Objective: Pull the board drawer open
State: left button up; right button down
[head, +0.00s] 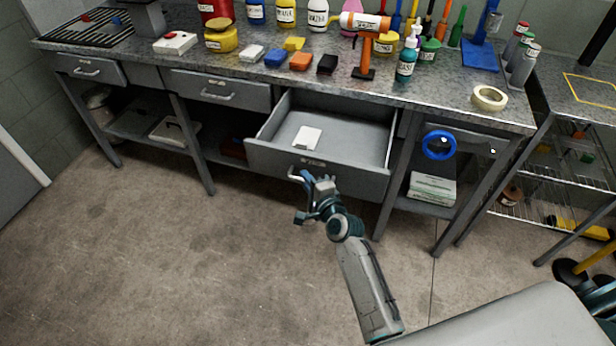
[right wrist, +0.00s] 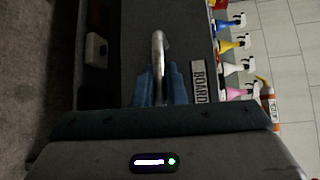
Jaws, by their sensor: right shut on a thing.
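The board drawer (head: 345,176) stands well out from under the workbench, its inside open to view. A small white block (head: 307,138) lies on its floor. My right gripper (head: 304,190) is at the left part of the drawer's front. In the right wrist view, the blue fingers (right wrist: 158,85) are shut on the metal bar handle (right wrist: 158,50), one on each side. The label reading BOARD (right wrist: 198,82) is beside the handle on the drawer front. My left gripper is not in view.
Two other drawers (head: 218,90) on the left are closed. A blue ring (head: 438,144) hangs at the right. The floor in front is clear.

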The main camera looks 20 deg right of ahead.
jog(key=shift+s+a, duration=0.1)
jog(key=shift+s, duration=0.05)
jog(key=c, duration=1.5)
grip_release()
jog(key=b+v, duration=0.1)
jog(key=v, duration=0.9)
jog(key=shift+s+r, duration=0.1)
jog(key=shift+s, duration=0.25)
